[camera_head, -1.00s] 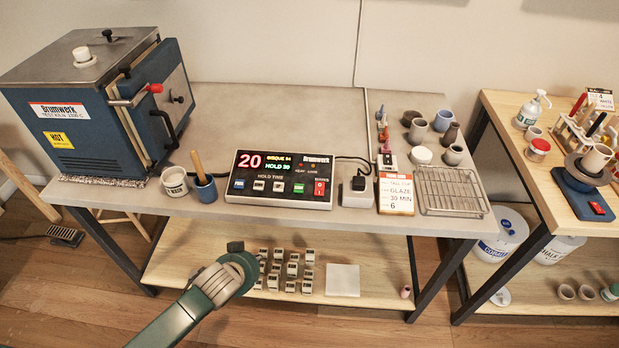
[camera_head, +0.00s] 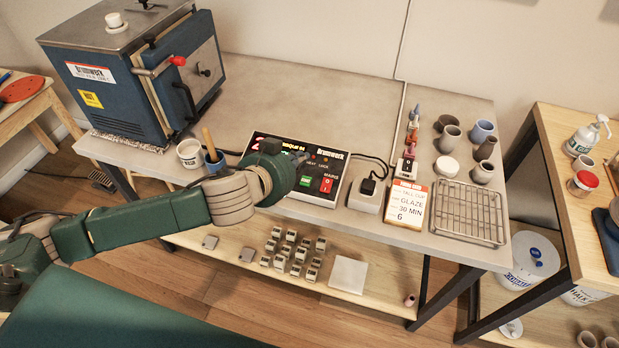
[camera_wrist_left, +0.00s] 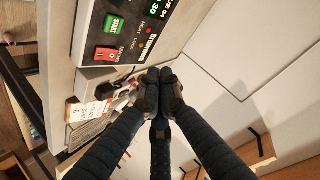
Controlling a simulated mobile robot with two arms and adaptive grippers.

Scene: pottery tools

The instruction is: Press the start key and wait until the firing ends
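The kiln controller (camera_head: 318,198) lies on the grey table with its red and yellow display partly hidden behind my left gripper. Its green start key (camera_head: 306,181) shows just beside the gripper, with a red main switch (camera_head: 326,185) to its right. In the left wrist view the start key (camera_wrist_left: 113,24) and the red switch (camera_wrist_left: 105,54) are unobstructed. My left gripper (camera_head: 302,159) is over the controller; in the wrist view its dark fingertips (camera_wrist_left: 158,82) are together, empty and apart from the key. The blue kiln (camera_head: 105,85) stands at the left. My right gripper is not in view.
A white cup (camera_head: 190,154) and a blue cup with a wooden handle (camera_head: 216,164) stand left of the controller. A power adapter (camera_head: 367,195), a glaze card (camera_head: 408,205) and a wire rack (camera_head: 468,212) are right of it. Several pots stand behind the rack.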

